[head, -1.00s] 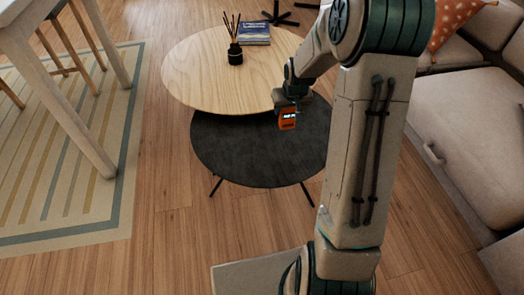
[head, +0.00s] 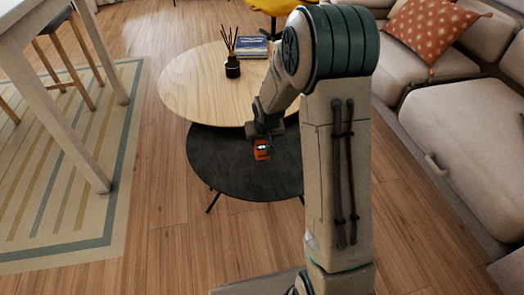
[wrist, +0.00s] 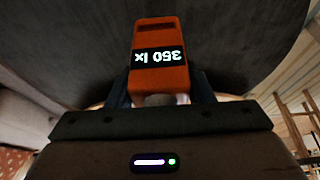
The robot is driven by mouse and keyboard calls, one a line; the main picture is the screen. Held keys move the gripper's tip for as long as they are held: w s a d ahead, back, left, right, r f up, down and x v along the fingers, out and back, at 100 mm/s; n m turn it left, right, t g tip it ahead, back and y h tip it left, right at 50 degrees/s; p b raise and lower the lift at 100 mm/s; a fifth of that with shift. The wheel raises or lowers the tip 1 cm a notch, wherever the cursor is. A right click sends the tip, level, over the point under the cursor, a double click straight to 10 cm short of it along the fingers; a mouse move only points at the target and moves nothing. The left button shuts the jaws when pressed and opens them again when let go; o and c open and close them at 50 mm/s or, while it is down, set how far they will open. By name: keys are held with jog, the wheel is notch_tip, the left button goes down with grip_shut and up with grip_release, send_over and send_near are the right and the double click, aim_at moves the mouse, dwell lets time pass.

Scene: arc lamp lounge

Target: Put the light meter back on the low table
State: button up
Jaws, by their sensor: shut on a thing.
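The light meter (head: 262,150) is a small orange device with a dark display. In the wrist view the light meter (wrist: 159,78) shows "350 lx", upside down. My gripper (head: 262,138) is shut on it and holds it over the low black round table (head: 225,170). In the wrist view the dark tabletop (wrist: 70,45) fills the area behind the meter. I cannot tell whether the meter touches the tabletop. The gripper's fingers are partly hidden behind the meter.
A higher light-wood round table (head: 195,85) overlaps the black table's back; a reed diffuser (head: 232,67) and a blue book (head: 252,47) stand on it. A beige sofa (head: 465,120) is at the right. A striped rug (head: 60,190) and a white table (head: 60,100) are at the left.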

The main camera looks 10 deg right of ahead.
aim_at(261, 148)
jog(key=shift+a+f+b, duration=0.1)
jog(key=shift+f+b, duration=0.85)
jog(key=shift+f, duration=1.05)
jog(key=shift+f, duration=0.25)
jog(key=o, duration=1.1)
jog(key=shift+o, duration=0.2)
jog(key=shift+r, duration=0.15)
